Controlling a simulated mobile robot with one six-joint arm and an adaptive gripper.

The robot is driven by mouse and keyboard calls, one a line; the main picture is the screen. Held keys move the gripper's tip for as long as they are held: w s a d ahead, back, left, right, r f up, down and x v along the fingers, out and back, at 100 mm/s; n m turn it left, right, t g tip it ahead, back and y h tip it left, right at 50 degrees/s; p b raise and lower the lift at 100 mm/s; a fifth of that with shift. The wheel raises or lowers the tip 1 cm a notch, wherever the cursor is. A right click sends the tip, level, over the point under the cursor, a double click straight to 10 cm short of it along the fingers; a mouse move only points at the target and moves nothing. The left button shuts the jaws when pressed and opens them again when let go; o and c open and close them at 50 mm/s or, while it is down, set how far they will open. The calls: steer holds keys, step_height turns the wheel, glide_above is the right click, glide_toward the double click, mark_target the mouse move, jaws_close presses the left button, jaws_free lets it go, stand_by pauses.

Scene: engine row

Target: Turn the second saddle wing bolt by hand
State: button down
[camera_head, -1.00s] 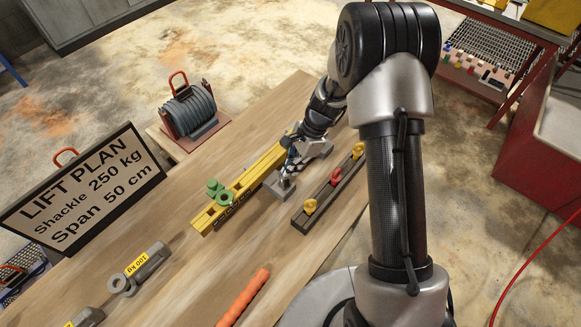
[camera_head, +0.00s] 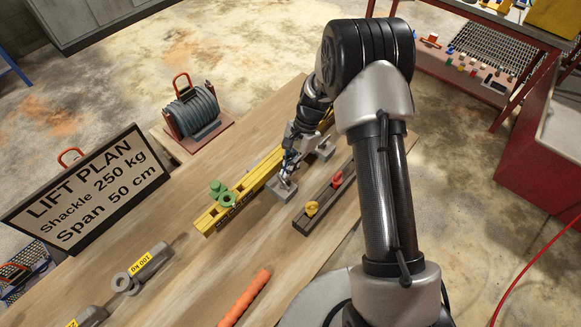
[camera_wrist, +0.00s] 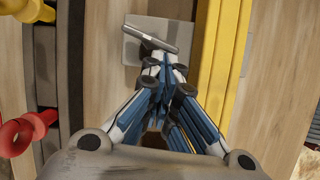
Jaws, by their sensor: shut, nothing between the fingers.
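In the wrist view a grey wing bolt (camera_wrist: 151,38) shows as a slanted bar above a square grey saddle block (camera_wrist: 135,50). My gripper (camera_wrist: 164,62) is shut and empty, with its blue-and-white fingertips just below the bar in the picture; I cannot tell whether they touch it. In the head view my gripper (camera_head: 288,170) is low over the grey saddle block (camera_head: 282,189), beside the yellow beam (camera_head: 252,183). Another grey saddle (camera_head: 325,149) lies farther along the beam, partly hidden by my arm. The wing bolt is too small to make out in the head view.
A dark rail (camera_head: 322,205) with a yellow shackle (camera_head: 312,209) and a red one (camera_head: 337,179) lies right of the gripper. A green shackle (camera_head: 219,190) sits at the beam's near end. An orange rod (camera_head: 246,296) and a lift plan sign (camera_head: 88,190) stand clear.

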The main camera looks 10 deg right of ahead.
steer(key=shift+w+a+n+g+h, duration=0.15)
steer(key=shift+a+n+g+h, duration=0.2)
steer(key=shift+n, duration=0.75)
steer(key=shift+w+a, duration=0.1)
steer(key=shift+a, duration=0.2)
stand_by(3.0)
